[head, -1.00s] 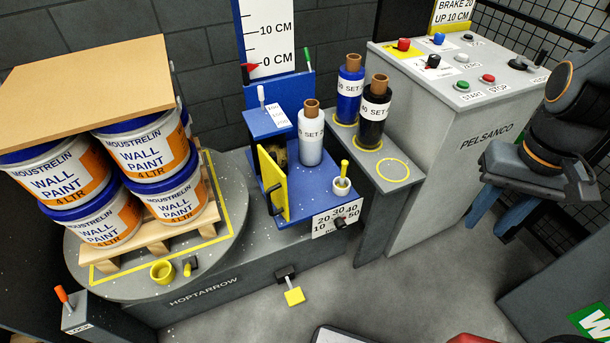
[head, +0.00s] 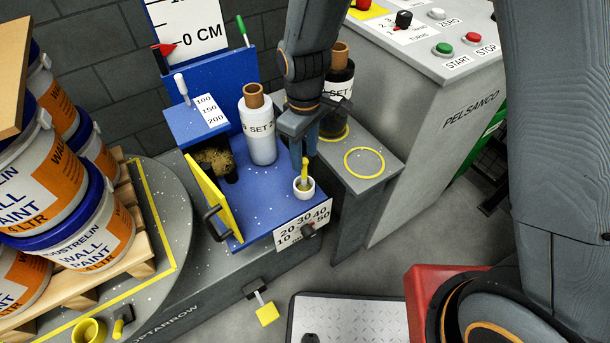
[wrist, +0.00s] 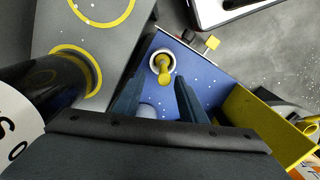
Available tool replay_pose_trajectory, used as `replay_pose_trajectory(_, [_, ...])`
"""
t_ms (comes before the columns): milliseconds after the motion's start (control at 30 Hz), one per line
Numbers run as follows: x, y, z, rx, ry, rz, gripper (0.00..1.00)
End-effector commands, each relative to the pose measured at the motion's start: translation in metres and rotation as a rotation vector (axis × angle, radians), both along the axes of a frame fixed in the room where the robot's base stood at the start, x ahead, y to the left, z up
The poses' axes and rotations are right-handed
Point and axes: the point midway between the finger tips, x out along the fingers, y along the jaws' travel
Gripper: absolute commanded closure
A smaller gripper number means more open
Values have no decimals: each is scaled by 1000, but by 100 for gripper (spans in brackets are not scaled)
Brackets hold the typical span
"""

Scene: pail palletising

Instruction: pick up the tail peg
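The tail peg, a short yellow peg (head: 305,169), stands in a white cup (head: 304,190) on the blue carriage (head: 268,205). In the wrist view the peg (wrist: 164,75) and the cup's rim (wrist: 154,62) show near the top middle. My gripper (head: 298,160) points down right at the peg in the head view. In the wrist view my gripper (wrist: 163,85) is open, its two dark blue fingers apart, with the peg in line with the gap near their tips. Nothing is held. I cannot tell whether the fingertips reach down beside the peg.
A white roll (head: 260,135) stands on the carriage left of my gripper. A black roll (head: 337,90) stands behind it on a grey shelf (head: 378,190) with an empty yellow ring. A yellow hinged plate (head: 213,197) is at left. The control box (head: 430,110) is at right.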

Motion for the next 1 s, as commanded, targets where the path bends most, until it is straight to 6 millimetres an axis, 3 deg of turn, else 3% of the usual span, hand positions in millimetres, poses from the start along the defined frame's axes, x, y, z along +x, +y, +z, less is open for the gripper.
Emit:
replay_pose_trajectory(633, [-8,3,-73,-1,2,19,62])
replay_pose_trajectory(967, [-7,2,-81,0,0,17,62])
replay_pose_trajectory(1000, [-7,2,-81,0,0,17,66])
